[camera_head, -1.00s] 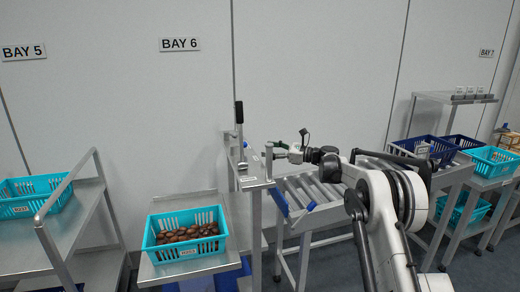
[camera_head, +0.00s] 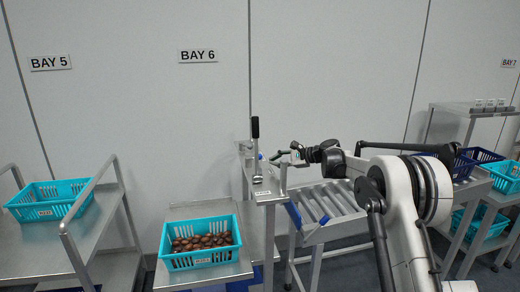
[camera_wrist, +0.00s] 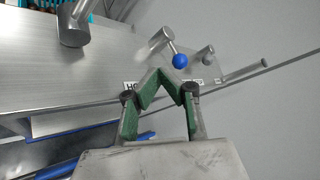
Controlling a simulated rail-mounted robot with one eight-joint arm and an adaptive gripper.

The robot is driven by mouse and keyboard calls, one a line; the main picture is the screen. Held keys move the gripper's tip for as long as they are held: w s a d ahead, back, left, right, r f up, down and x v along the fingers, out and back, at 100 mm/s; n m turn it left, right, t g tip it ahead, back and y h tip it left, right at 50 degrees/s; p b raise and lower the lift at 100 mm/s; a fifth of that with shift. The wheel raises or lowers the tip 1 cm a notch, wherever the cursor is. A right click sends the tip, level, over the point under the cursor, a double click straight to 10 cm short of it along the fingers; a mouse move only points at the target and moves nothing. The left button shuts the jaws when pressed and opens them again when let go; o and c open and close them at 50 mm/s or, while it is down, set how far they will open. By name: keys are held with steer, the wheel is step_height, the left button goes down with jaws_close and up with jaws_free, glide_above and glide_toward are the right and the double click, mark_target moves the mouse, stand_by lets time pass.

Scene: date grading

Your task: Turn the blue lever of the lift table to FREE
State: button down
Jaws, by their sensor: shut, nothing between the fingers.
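The blue lever shows in the wrist view as a short metal rod with a blue ball knob (camera_wrist: 180,61), fixed to a grey metal plate. In the head view my gripper (camera_head: 280,156) is at the bay 6 metal frame (camera_head: 270,196).
An upright black-handled lever (camera_head: 255,128) stands beside my gripper. A turquoise crate of dates (camera_head: 203,259) sits on a shelf at lower left. A roller conveyor (camera_head: 325,200) lies under my arm. A thick metal post (camera_wrist: 72,25) rises at upper left in the wrist view.

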steer(key=r+n+h+p, duration=0.1)
steer(key=n, duration=0.1)
steer(key=s+a+r+n+h+p, duration=0.1)
steer(key=n+p, duration=0.1)
steer(key=n, duration=0.1)
steer(key=s+a+r+n+h+p, duration=0.1)
steer(key=r+n, duration=0.1)
steer(key=n, duration=0.1)
steer(key=shift+h+p, duration=0.4)
steer(key=shift+s+r+n+t+h+p, duration=0.9)
steer(key=shift+r+n+h+p, duration=1.7)
steer(key=shift+n, duration=2.8)
steer(key=shift+g+y, duration=0.3)
steer(key=x, duration=0.3)
steer(key=p+x, duration=0.1)
steer(key=x, duration=0.3)
steer(key=p+x, duration=0.1)
steer(key=x, duration=0.2)
steer(key=shift+w+a+r, duration=0.2)
steer(key=shift+w+a, duration=0.2)
steer(key=shift+w, duration=0.15)
steer(key=shift+w+a+f, duration=0.35)
steer(key=shift+w+f, duration=0.05)
steer(key=shift+w, duration=0.15)
steer(key=shift+d, duration=0.2)
